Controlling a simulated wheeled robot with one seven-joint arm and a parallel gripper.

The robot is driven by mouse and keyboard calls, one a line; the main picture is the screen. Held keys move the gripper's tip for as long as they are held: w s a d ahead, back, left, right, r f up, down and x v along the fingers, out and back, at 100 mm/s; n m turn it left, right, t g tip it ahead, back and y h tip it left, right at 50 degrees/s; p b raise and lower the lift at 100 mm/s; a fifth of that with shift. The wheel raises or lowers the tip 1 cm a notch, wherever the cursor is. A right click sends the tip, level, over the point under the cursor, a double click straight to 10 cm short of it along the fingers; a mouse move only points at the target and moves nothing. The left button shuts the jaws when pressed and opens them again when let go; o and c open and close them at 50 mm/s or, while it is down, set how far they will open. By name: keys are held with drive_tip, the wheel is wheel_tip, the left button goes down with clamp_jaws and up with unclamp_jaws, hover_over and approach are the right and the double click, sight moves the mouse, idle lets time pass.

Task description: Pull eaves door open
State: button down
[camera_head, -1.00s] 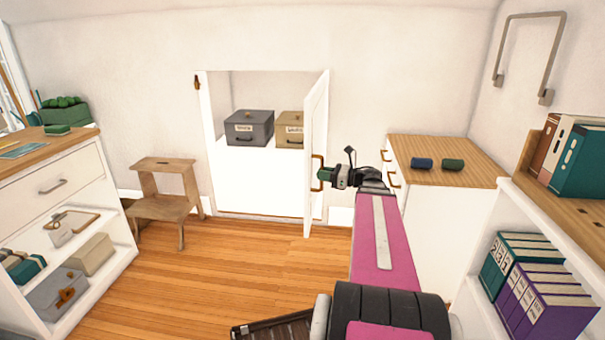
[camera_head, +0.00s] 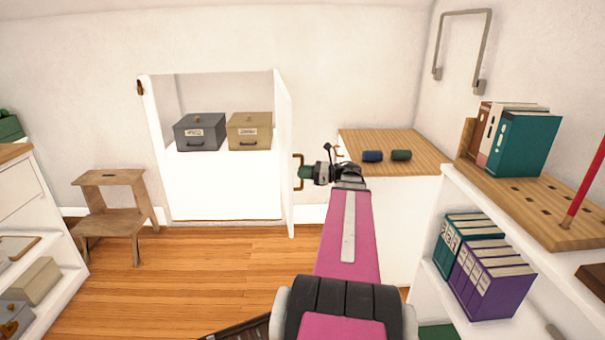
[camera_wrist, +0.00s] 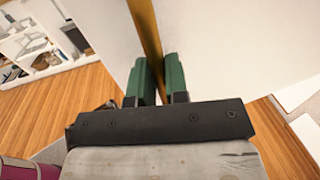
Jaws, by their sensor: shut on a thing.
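The white eaves door (camera_head: 284,150) stands swung out from its low wall opening, seen nearly edge-on in the head view. Its brass bar handle (camera_head: 298,172) is on the face toward the right. My gripper (camera_head: 306,172) is at the handle; in the wrist view its green fingers (camera_wrist: 158,80) are shut on the brass bar (camera_wrist: 146,35), one on each side. The white door face (camera_wrist: 220,50) fills the upper right there. Inside the opening, a grey box (camera_head: 200,132) and a tan box (camera_head: 249,131) sit side by side on a white surface.
A wooden step stool (camera_head: 112,210) stands left of the opening. A wood-topped cabinet (camera_head: 393,145) is right of the door, close to my arm. A bookshelf (camera_head: 530,215) stands at the right and white shelves (camera_head: 60,240) at the left. The wooden floor (camera_head: 220,260) before the opening is clear.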

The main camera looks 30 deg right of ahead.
drive_tip(key=shift+w+d, duration=0.15)
drive_tip(key=shift+w, duration=0.05)
drive_tip(key=c, duration=1.2)
unclamp_jaws()
drive_tip(key=shift+o, duration=0.2)
drive_tip(key=v, duration=1)
drive_tip(key=shift+s+d, duration=0.25)
drive_tip(key=shift+d, duration=0.05)
